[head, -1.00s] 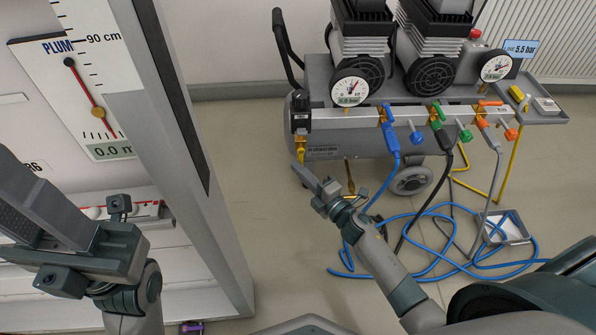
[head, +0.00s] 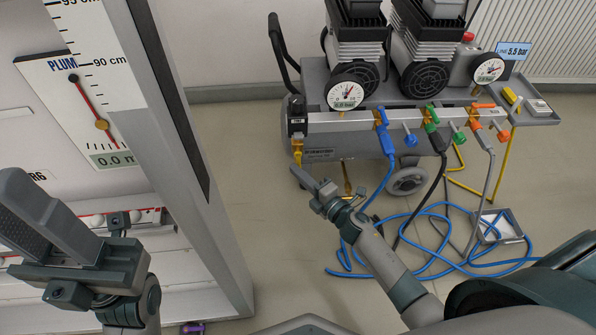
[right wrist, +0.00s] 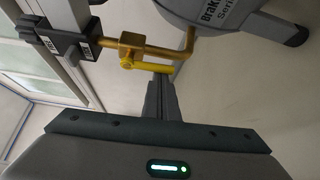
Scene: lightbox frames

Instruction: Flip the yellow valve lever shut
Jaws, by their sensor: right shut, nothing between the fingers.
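The yellow valve lever (right wrist: 150,67) shows in the right wrist view as a short bar beside a brass valve body (right wrist: 128,42) on a pipe. In the head view the lever (head: 298,157) is small, below the left end of the silver manifold. My right gripper (head: 298,172) is shut and empty, its tips just below the lever. In the right wrist view its fingers (right wrist: 161,82) end close under the lever; I cannot tell whether they touch it. My left gripper (head: 32,205) is at the left by the white cabinet, and its finger gap is not clear.
The compressor (head: 345,125) has gauges, and blue, green and orange valves sit along its manifold (head: 350,121). Blue hose (head: 440,270) lies coiled on the floor near a small grey tray (head: 510,222). A cabinet post (head: 190,150) stands between my arms. Floor left of the compressor is clear.

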